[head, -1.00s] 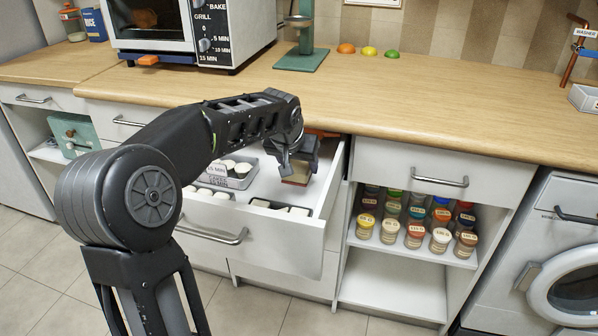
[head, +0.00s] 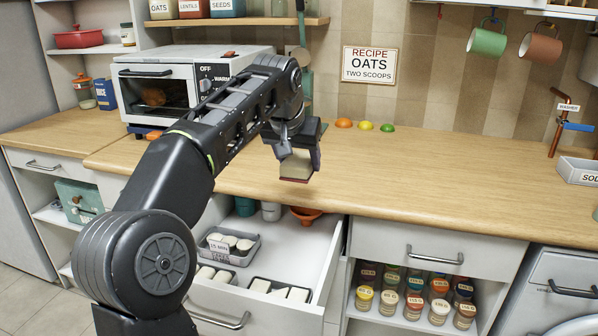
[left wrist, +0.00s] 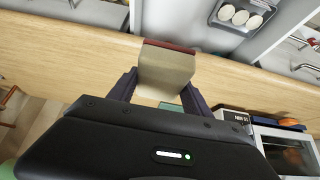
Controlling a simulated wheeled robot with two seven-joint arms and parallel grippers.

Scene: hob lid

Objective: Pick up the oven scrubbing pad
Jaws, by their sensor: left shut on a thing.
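The oven scrubbing pad (head: 296,166) is a cream block with a dark red face. My left gripper (head: 297,152) is shut on it and holds it up above the open drawer and the front part of the worktop. In the left wrist view the pad (left wrist: 166,72) sits between the two dark fingers of the gripper (left wrist: 160,88), with its red edge away from the wrist. My right gripper is not in view.
The open drawer (head: 316,262) holds trays of white pieces, cups and an orange funnel-like item (head: 306,214). The wooden worktop (head: 430,185) is largely clear to the right. A toaster oven (head: 165,85) stands at the back left. Spice jars (head: 415,300) fill a shelf below.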

